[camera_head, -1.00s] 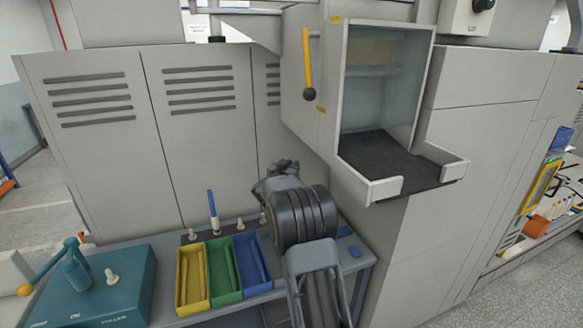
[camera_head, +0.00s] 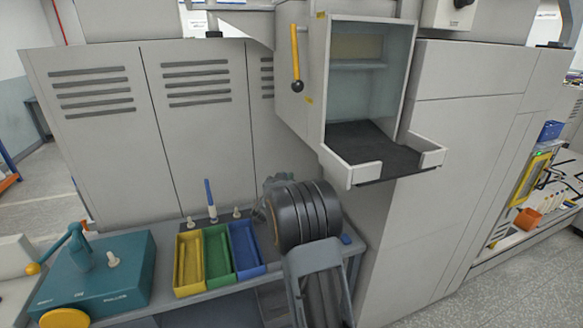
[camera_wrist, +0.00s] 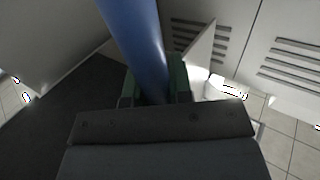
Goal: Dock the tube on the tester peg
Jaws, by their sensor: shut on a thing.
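My gripper (camera_wrist: 154,88) is shut on a blue tube (camera_wrist: 135,35) in the wrist view. The tube runs up out of the top of that picture, so its far end is out of sight. In the head view my dark wrist hides most of the gripper, and the held tube does not show. The teal tester (camera_head: 125,285) stands at the lower left with a lever and a pale upright peg (camera_head: 113,261) on top. The peg is bare, well to the left of my arm.
Yellow (camera_head: 188,262), green (camera_head: 217,255) and blue (camera_head: 246,248) trays stand on the grey bench (camera_head: 205,288) between tester and arm. Behind them are small pegs, one bearing a blue-and-white tube (camera_head: 210,198). An open-fronted cabinet (camera_head: 372,100) juts out at upper right.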

